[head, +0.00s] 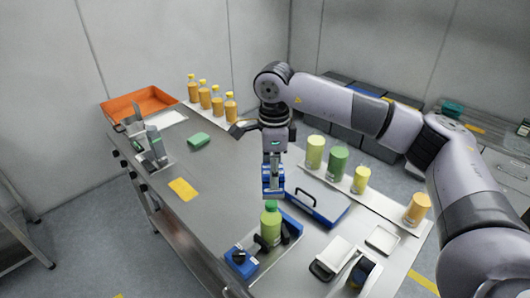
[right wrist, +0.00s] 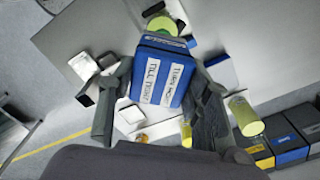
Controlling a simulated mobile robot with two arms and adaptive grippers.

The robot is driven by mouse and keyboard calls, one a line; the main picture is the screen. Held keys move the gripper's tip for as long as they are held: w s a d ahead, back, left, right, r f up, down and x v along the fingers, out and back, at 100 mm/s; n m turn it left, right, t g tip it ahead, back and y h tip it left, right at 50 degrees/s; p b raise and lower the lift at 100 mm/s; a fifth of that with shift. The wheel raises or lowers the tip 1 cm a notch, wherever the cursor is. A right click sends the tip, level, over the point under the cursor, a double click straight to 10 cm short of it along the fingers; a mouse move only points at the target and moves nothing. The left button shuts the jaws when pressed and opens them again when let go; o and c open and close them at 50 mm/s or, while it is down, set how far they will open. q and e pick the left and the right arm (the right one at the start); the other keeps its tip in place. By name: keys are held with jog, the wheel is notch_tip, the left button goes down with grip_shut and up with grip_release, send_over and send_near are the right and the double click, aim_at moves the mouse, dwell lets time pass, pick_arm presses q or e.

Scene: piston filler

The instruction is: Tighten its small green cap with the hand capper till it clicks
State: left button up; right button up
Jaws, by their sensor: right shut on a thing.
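My right gripper (head: 273,160) points down and is shut on the blue hand capper (head: 273,184). In the right wrist view the capper (right wrist: 163,72), with white labels, sits between the two fingers. The light green bottle (head: 270,228) with its small green cap (head: 271,205) stands upright in a blue holder (head: 243,264) on the bench. The capper's lower end appears just above and behind the cap; I cannot tell the exact gap. In the right wrist view the green bottle (right wrist: 162,26) shows past the capper, partly hidden by it. My left gripper is not in view.
A blue case (head: 318,207) with a dark handle lies right of the bottle. Yellow and green bottles (head: 338,163) stand in a row behind it. A scale (head: 332,257) sits at front right. An orange tray (head: 140,104) is at far left. The bench's left middle is mostly clear.

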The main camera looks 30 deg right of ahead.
jog(key=shift+w+r, duration=0.15)
jog(key=shift+w, duration=0.25)
jog(key=shift+m, duration=0.3)
jog(key=shift+s+f+b, duration=0.25)
jog(key=shift+f+b, duration=0.1)
jog(key=shift+f, duration=0.4)
jog(key=shift+f+b, duration=0.75)
jog(key=shift+f, duration=0.15)
jog(key=shift+w+f+b, duration=0.1)
jog(key=shift+f+b, duration=0.3)
jog(key=shift+f, duration=0.15)
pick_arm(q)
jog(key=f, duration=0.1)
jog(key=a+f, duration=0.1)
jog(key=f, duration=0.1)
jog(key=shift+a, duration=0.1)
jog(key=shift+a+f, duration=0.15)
